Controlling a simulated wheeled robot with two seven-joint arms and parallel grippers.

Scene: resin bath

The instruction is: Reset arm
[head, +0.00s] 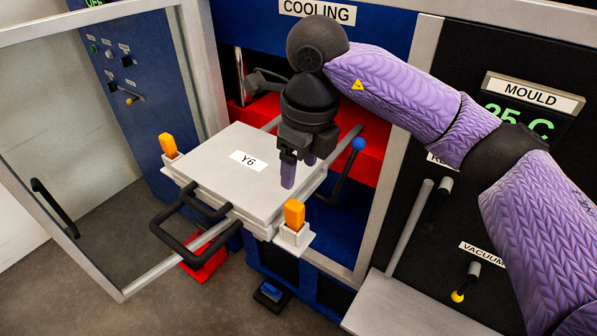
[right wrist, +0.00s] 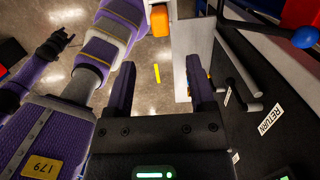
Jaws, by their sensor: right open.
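My right arm comes in from the right in the head view. Its right gripper (head: 299,172) points down above the right part of a pale flat plate labelled Y6 (head: 225,185). In the right wrist view the two purple fingers of the right gripper (right wrist: 160,68) stand apart with nothing between them. My left gripper (right wrist: 56,43) seems to show small and dark at the upper left of the right wrist view; its jaws are too small to read. It is not in the head view.
Orange clips (head: 294,214) stand at the plate's corners, with a black handle (head: 190,215) in front. A blue-knobbed lever (head: 358,144) is right of the plate. An open glass door (head: 75,150) stands left. The MOULD panel (head: 530,95) and VACUUM lever (head: 458,296) are right.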

